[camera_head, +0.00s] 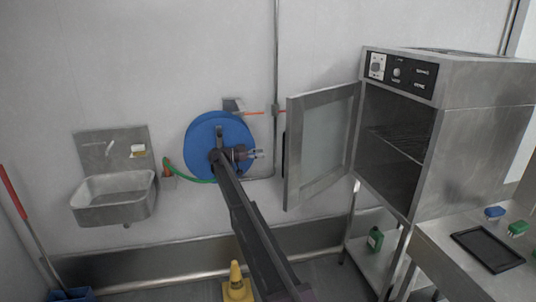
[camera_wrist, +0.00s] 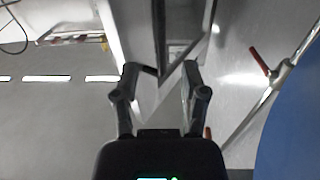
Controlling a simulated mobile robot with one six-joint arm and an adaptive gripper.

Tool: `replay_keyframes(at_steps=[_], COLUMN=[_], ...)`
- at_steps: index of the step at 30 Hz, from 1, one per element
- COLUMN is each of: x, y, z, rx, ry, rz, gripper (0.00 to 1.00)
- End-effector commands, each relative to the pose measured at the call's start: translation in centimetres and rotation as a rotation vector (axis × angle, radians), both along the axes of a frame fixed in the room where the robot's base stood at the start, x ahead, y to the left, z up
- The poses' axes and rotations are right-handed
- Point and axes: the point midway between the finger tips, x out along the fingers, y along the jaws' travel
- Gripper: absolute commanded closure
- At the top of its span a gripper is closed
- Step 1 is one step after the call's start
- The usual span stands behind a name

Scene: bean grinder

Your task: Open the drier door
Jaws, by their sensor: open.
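The drier (camera_head: 400,150) is a steel cabinet at the right in the head view. Its door (camera_head: 318,145), with a steel frame and a glass pane, stands wide open toward the left, showing the dark inside and a wire rack. A dark upright handle (camera_head: 284,152) shows at the door's free edge. My gripper (camera_head: 258,154) is open and empty, a little left of that edge, in front of the blue reel. In the wrist view my gripper's fingers (camera_wrist: 160,72) are spread, with a dark upright bar and door edge (camera_wrist: 180,65) between and beyond them; contact cannot be told.
A blue hose reel (camera_head: 205,135) hangs on the wall behind my gripper. A steel sink (camera_head: 115,205) is at the left. A yellow cone (camera_head: 236,284) stands on the floor. A steel table with a black tray (camera_head: 488,250) is at the lower right.

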Motion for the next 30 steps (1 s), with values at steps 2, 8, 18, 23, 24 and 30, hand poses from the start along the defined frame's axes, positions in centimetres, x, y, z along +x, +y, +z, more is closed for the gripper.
replay_keyframes(at_steps=[2,8,18,23,24,30], x=[0.0,-0.1,-0.3,-2.0,-2.7,-8.0], y=[0.7,1.2,1.0,-0.6,-1.3,-5.9], z=[0.0,0.0,-0.1,-0.9,-1.3,-4.1], rx=[0.0,0.0,0.003,0.043,0.061,0.2], ry=[0.0,0.0,0.006,0.062,0.086,0.276], rz=[0.001,0.0,0.0,0.001,0.001,0.033], gripper=[0.43,0.43,0.79,1.0,1.0,1.0])
